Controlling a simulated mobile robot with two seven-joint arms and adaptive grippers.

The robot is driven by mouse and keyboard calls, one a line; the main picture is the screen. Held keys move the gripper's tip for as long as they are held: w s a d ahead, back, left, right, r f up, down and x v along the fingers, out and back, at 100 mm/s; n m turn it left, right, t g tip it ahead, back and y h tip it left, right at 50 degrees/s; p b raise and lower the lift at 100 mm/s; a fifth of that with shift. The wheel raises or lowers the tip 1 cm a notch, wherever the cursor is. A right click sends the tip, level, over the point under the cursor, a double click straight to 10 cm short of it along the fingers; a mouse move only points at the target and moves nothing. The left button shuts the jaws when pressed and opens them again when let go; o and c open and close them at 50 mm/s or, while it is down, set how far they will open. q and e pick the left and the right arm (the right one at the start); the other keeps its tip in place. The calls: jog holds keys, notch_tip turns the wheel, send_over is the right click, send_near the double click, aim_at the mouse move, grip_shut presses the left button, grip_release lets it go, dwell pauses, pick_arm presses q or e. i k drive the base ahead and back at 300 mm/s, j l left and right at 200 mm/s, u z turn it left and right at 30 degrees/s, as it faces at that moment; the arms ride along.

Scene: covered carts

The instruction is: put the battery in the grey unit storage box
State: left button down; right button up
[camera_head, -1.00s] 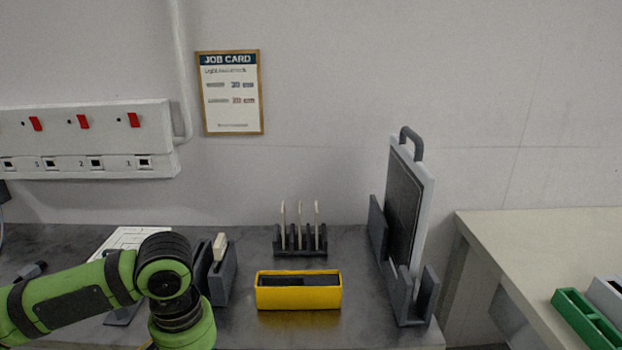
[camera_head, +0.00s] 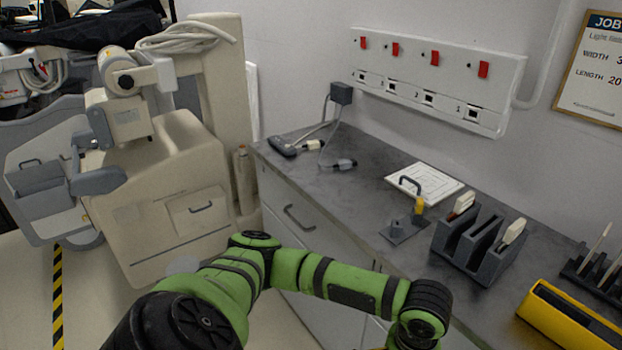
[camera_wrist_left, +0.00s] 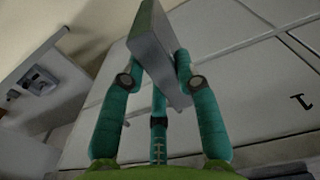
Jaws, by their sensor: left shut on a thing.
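My left gripper (camera_wrist_left: 157,64) shows in the left wrist view, its teal fingers closed on a grey slab-like block that looks like the battery (camera_wrist_left: 152,36). The block is tilted, and the floor and pale cabinet fronts show behind it. In the head view my left forearm reaches along the bench front, but its gripper is below the picture edge. A grey unit (camera_head: 45,125) stands at the far left beside a beige unit (camera_head: 160,190). A grey box-like part with a handle (camera_head: 42,178) is on it; I cannot tell whether this is the storage box. My right gripper is not in view.
The bench (camera_head: 365,165) holds a dark slotted rack (camera_head: 480,250) with two pale-topped pieces, a small bracket (camera_head: 404,232), a white sheet (camera_head: 425,183) and a yellow bin (camera_head: 565,322). Cables lie at its left end. Floor shows left of the bench.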

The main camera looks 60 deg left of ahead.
aim_at(57, 209)
jog(key=k+j, duration=0.1)
jog(key=j, duration=0.35)
jog(key=k+j+u, duration=0.1)
jog(key=j, duration=0.8)
jog(key=k+j+u, duration=0.35)
jog(key=j, duration=1.2)
jog(key=k+j+u, duration=0.15)
jog(key=j+u, duration=0.25)
jog(key=j, duration=1.2)
jog(key=i+j+u, duration=0.1)
jog(key=j+u, duration=0.25)
jog(key=j, duration=1.3)
jog(key=i+j+u, duration=0.15)
jog(key=i+j, duration=0.45)
jog(key=j, duration=0.1)
